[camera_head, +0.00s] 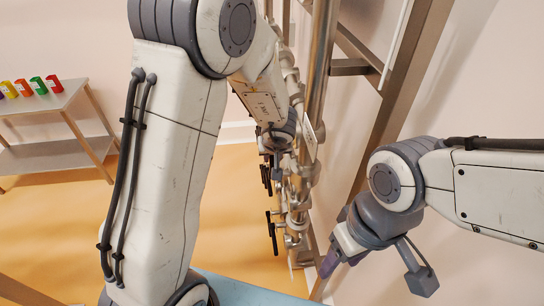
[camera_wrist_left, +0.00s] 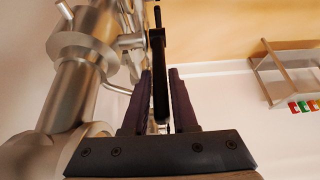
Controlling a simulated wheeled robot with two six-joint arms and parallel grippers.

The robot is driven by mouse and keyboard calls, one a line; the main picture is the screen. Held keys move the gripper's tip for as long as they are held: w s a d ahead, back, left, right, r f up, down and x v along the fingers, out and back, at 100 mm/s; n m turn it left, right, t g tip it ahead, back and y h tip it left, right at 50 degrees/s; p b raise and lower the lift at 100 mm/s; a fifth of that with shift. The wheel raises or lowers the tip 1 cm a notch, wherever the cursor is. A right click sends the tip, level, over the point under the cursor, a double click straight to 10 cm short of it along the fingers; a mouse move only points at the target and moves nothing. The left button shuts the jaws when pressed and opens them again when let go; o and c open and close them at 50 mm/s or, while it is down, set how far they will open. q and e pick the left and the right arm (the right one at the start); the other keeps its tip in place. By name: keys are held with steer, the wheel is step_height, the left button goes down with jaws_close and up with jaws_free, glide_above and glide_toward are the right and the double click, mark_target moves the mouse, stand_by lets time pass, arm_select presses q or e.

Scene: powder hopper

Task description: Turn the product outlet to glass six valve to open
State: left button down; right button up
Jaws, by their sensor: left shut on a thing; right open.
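My left gripper (camera_wrist_left: 160,72) has its two dark purple fingers on either side of a black valve handle (camera_wrist_left: 160,90) in the left wrist view, shut on it. In the head view my left arm reaches down to the metal pipework (camera_head: 316,70), and its fingers are mostly hidden there. Black lever handles (camera_head: 272,232) show on the valves lower down the pipe. No readable label shows which valve is the product outlet to glass six. My right gripper (camera_head: 331,262) is open and empty at the lower right, with its purple fingers pointing down, apart from the valves.
A steel frame post (camera_head: 388,120) stands right of the pipes, close to my right arm. A small table (camera_head: 62,100) with several coloured blocks stands at the far left. The orange floor (camera_head: 235,210) left of the valves is clear. A light blue surface (camera_head: 240,290) lies at the bottom.

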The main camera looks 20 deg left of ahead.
arm_select(q)
steer(key=shift+w+a+r, duration=0.15)
steer(key=shift+w+r, duration=0.1)
steer(key=c, duration=1.1)
jaws_free()
steer(key=o, duration=0.4)
steer(key=shift+f, duration=0.15)
steer(key=shift+s, duration=0.1)
steer(key=v, duration=1)
steer(key=shift+r, duration=0.25)
